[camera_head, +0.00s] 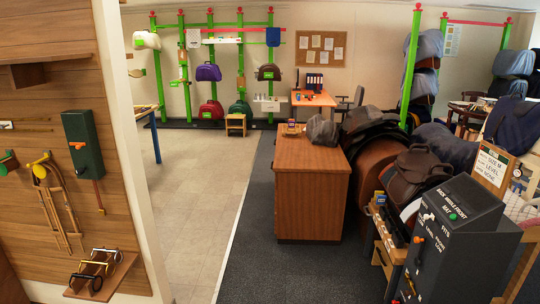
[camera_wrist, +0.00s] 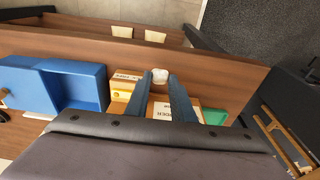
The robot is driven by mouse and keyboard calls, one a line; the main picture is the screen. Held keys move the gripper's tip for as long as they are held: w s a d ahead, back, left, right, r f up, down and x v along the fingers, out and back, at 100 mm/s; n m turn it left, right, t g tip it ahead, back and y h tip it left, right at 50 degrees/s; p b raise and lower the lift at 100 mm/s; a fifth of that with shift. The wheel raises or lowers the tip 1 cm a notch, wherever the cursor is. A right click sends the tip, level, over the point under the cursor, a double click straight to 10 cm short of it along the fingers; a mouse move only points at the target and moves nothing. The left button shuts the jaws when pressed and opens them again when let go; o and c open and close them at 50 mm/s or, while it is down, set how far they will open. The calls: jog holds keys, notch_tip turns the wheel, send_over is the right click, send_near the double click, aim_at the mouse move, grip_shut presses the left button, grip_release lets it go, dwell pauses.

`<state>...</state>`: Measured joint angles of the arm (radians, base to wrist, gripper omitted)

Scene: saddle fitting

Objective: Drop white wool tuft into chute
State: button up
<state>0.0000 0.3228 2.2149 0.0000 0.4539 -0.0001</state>
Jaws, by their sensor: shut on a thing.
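My gripper (camera_wrist: 160,80) shows in the wrist view with its two dark blue fingers pointing up the picture. It is shut on a small white wool tuft (camera_wrist: 159,75), which sits between the fingertips. The tuft appears in front of a brown wooden board; I cannot tell how far above it. I cannot make out my gripper or the tuft in the head view. I cannot tell for sure which thing is the chute in either view.
In the head view, a dark grey box with switches (camera_head: 455,240) stands front right, and a wooden cabinet (camera_head: 312,188) stands mid-floor.

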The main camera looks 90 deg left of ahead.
jog(key=r+p, duration=0.7)
jog(key=shift+w+r, duration=0.1)
jog(key=shift+w, duration=0.1)
jog(key=w+d+r, duration=0.2)
jog(key=w+d, duration=0.1)
jog(key=w, duration=0.5)
jog(key=w+d+r, duration=0.3)
jog(key=w, duration=0.4)
jog(key=shift+w+d+r+p, duration=0.35)
jog(key=shift+d+p, duration=0.05)
jog(key=shift+f, duration=0.1)
jog(key=shift+f+b, duration=2.35)
jog(key=shift+f, duration=0.6)
jog(key=o, duration=1.1)
